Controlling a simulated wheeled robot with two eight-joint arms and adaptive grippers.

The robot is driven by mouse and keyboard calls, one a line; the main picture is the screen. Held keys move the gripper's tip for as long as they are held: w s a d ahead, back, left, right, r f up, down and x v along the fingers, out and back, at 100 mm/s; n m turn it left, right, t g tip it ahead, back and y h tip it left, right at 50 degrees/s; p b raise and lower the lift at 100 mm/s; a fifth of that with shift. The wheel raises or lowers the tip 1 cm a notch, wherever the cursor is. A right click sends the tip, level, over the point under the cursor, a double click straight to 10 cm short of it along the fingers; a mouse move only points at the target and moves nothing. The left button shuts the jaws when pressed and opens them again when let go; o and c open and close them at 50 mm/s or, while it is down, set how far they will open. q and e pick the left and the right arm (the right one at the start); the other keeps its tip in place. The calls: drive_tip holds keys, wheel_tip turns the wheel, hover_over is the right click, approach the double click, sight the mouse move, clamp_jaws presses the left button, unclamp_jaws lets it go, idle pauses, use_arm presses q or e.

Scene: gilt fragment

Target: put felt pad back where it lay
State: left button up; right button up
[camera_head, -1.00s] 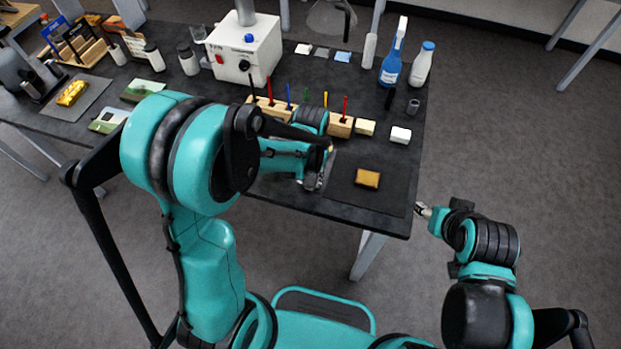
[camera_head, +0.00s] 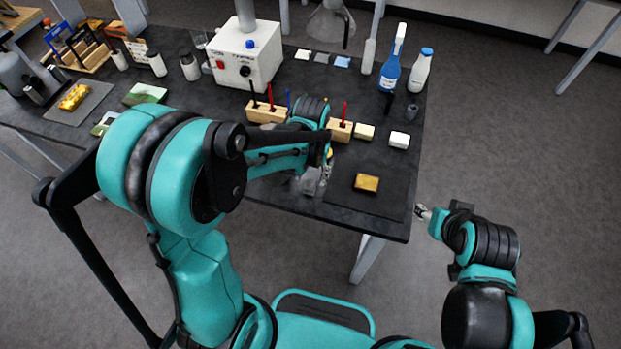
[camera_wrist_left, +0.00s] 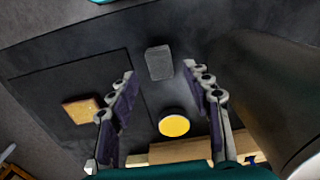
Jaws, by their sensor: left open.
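A grey rectangular block (camera_wrist_left: 159,62), which looks like the felt pad, lies on the dark table just past my left fingertips in the left wrist view. My left gripper (camera_wrist_left: 160,76) is open, its two fingers spread with nothing between the tips. In the head view the left gripper (camera_head: 324,176) points down near the table's front, left of the dark mat (camera_head: 345,200); my arm partly hides the spot. My right gripper (camera_head: 423,212) hangs off the table's right edge; its jaws are too small to judge.
A gilt fragment (camera_head: 366,183) lies on the mat. A yellow round thing (camera_wrist_left: 174,123) is near the left fingers.

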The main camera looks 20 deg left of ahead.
sight(311, 185)
use_arm(q)
wheel_tip(311, 185, up, 7)
drive_tip(key=p, duration=0.2)
drive_tip(key=s+a+r+t, duration=0.4)
drive_tip(key=s+r+t, duration=0.3)
drive_tip(key=s, duration=0.3)
drive_tip(key=shift+s+a+r, duration=0.15)
drive_tip(key=shift+a+r, duration=0.2)
drive_tip(key=shift+r, duration=0.35)
wheel_tip(311, 185, down, 5)
drive_tip(key=b, duration=0.5)
drive_tip(key=shift+f, duration=0.2)
